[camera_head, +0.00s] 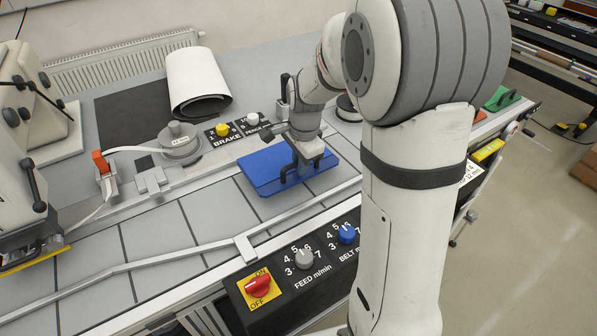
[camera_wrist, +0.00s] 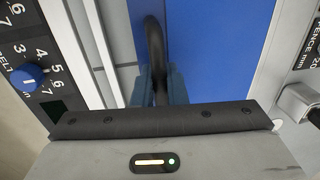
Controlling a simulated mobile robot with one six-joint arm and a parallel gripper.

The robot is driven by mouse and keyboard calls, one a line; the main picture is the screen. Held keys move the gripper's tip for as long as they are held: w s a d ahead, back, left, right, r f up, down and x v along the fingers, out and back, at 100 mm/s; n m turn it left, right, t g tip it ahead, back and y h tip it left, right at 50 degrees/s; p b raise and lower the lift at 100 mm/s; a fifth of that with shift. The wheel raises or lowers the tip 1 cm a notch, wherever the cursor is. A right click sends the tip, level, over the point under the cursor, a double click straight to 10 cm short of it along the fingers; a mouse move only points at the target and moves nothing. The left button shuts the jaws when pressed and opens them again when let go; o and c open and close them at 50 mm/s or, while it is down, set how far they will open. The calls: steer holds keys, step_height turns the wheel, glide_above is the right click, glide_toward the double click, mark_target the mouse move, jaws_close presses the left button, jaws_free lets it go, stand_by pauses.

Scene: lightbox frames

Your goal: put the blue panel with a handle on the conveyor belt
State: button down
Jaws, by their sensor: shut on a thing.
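The blue panel (camera_head: 262,170) lies flat at the right part of the conveyor belt (camera_head: 158,232), a grey surface with dark cross seams. I cannot tell whether it rests on the belt or is held just above it. My gripper (camera_head: 303,168) points down at the panel and is shut on its dark handle. In the wrist view, the handle (camera_wrist: 153,42) runs between the fingers (camera_wrist: 160,85), with the blue panel (camera_wrist: 222,60) on both sides of it. My arm hides what lies right of the panel in the head view.
A metal guide rail (camera_head: 215,245) runs along the belt's near side. The control panel (camera_head: 318,262) with a red switch and knobs is in front. A brake and fence panel (camera_head: 236,130) and a round grey weight (camera_head: 180,142) stand behind. The belt is bare left of the blue panel.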

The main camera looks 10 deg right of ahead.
steer(key=shift+s+f, duration=0.1)
steer(key=shift+f, duration=1.8)
steer(key=c, duration=1.5)
jaws_free()
steer(key=shift+o, duration=0.2)
step_height(320, 180, up, 11)
steer(key=s, duration=0.1)
steer(key=s+r+n+t, duration=0.1)
steer(key=s+n, duration=1.3)
steer(key=s, duration=0.6)
steer(key=shift+s+t, duration=0.2)
steer(key=shift+t, duration=0.1)
